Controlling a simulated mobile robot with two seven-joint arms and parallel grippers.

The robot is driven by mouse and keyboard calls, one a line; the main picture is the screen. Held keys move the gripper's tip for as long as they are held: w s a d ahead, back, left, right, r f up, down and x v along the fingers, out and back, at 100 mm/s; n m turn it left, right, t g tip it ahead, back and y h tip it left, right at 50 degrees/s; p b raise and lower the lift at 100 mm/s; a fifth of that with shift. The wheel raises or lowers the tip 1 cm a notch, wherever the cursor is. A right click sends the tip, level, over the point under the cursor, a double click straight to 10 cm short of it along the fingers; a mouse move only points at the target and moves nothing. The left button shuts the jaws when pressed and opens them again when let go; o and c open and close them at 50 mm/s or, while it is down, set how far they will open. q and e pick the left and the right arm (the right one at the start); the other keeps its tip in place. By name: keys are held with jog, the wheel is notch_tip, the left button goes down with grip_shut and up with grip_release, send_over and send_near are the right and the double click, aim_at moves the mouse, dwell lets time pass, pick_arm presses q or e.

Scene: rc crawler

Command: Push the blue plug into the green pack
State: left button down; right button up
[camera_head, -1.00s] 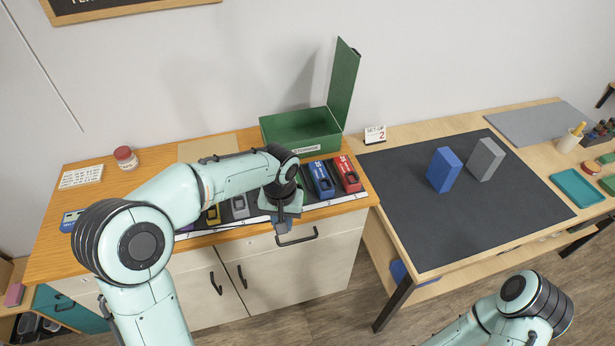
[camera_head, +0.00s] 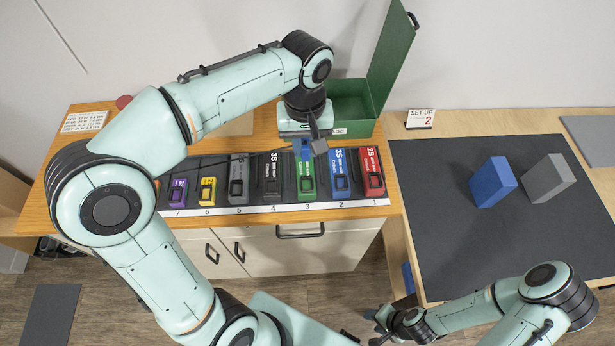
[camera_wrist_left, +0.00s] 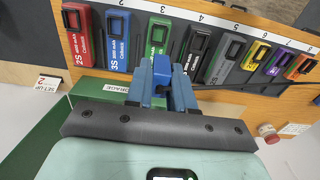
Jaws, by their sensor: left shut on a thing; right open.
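The green pack (camera_head: 306,181) lies in the row of packs on the wooden counter, at the strip's number 3. It also shows in the left wrist view (camera_wrist_left: 157,36). My left gripper (camera_head: 308,149) is shut on the blue plug (camera_wrist_left: 161,70), which shows between its fingers in the left wrist view. The plug is close to the rear end of the green pack in the head view; I cannot tell whether they touch. The plug's lower side is hidden. My right gripper (camera_head: 388,326) is open at the bottom of the head view, away from the packs.
A blue pack (camera_head: 341,178) and a red pack (camera_head: 371,173) lie right of the green one, a black pack (camera_head: 272,180) left. An open green box (camera_head: 355,105) stands behind. A dark mat (camera_head: 440,215) with blue and grey blocks covers the right table.

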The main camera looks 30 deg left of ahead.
pick_arm(q)
notch_tip(320, 180, down, 14)
jog(key=shift+w+r+b, duration=0.15)
jog(key=shift+r+b, duration=0.05)
jog(key=shift+b, duration=0.5)
pick_arm(e)
jog(key=shift+s+f, duration=0.8)
jog(key=shift+f, duration=0.3)
